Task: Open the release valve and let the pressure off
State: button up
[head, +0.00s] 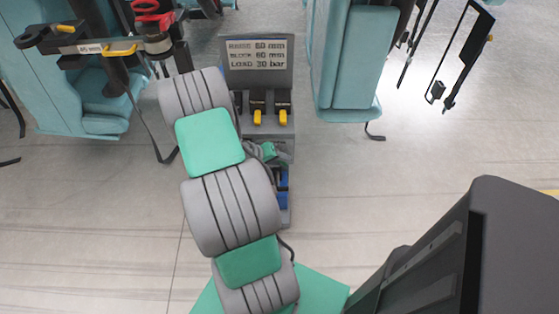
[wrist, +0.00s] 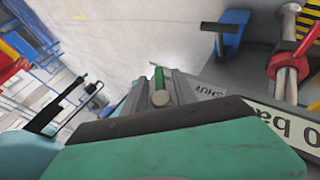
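In the wrist view, the fingers of my gripper (wrist: 160,88) point away from the camera. A thin green lever with a round tan end (wrist: 160,95) shows in the narrow gap between them. I cannot tell whether the fingers press on it. A plate marked SHUT (wrist: 212,90) is just right of the fingers. In the head view, my arm covers much of the middle, and I cannot make out my gripper there.
Turquoise train seats (head: 348,60) stand at both sides. A black bar with a red part (head: 152,20) is at upper left. A blue block with a black handle (wrist: 228,35) shows in the wrist view.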

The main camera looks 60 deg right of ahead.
jog(key=shift+c, duration=0.3)
grip_shut()
jog(key=shift+f+b, duration=0.25)
jog(key=shift+b, duration=0.3)
jog(key=shift+r+g+h, duration=0.15)
jog(key=shift+g+h, duration=0.15)
jog(key=shift+g, duration=0.2)
jog(key=shift+r, duration=0.2)
jog(key=shift+o, duration=0.3)
grip_release()
